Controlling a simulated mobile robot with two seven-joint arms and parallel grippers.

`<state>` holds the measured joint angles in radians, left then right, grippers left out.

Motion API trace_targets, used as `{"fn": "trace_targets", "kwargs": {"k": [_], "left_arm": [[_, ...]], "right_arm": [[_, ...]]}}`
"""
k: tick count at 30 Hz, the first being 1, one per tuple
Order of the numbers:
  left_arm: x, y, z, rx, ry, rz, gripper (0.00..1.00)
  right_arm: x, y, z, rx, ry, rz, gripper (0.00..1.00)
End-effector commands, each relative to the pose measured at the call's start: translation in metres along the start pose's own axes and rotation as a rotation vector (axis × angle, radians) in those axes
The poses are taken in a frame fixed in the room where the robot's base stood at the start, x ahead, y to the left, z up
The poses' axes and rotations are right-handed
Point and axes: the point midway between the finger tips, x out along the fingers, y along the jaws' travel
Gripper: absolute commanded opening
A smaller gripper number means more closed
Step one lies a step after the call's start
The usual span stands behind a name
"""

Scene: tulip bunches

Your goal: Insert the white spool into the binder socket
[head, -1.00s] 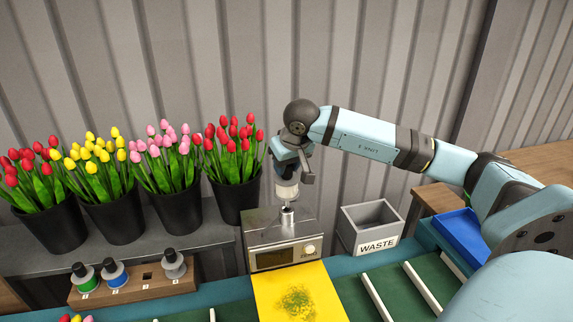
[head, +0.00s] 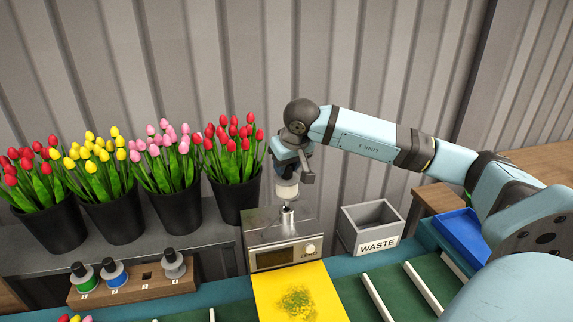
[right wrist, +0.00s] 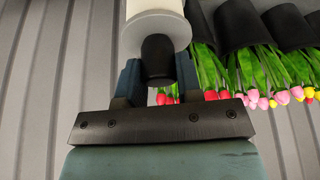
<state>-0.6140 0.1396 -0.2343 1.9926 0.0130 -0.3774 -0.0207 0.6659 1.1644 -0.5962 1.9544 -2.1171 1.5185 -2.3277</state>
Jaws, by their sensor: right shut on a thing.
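The white spool (head: 287,189) is held upright in my right gripper (head: 286,168), just above the binder machine (head: 283,240). The binder socket (head: 288,210) is a metal post-like fitting on the machine's top. The spool's lower end is very near or touching the socket; I cannot tell which. In the right wrist view the spool's white flange (right wrist: 156,30) and dark knob (right wrist: 158,60) sit between the two fingers (right wrist: 160,85), which are shut on the knob. My left gripper is out of view.
A wooden rack (head: 133,288) holds green, blue and grey spools, with one empty slot. A WASTE bin (head: 371,226) stands right of the binder. Black buckets of tulips (head: 236,199) stand at the left. A yellow sheet (head: 298,293) lies in front of the binder, and a blue tray (head: 461,238) sits at the right.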

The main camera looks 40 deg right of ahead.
Motion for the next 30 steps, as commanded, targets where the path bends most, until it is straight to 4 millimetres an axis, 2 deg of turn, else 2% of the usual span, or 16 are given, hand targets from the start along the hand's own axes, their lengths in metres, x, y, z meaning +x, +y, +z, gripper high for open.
{"fn": "trace_targets", "kwargs": {"k": [30], "left_arm": [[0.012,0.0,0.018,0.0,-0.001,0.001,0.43]], "right_arm": [[0.024,0.0,0.01,0.0,0.001,0.0,0.0]]}}
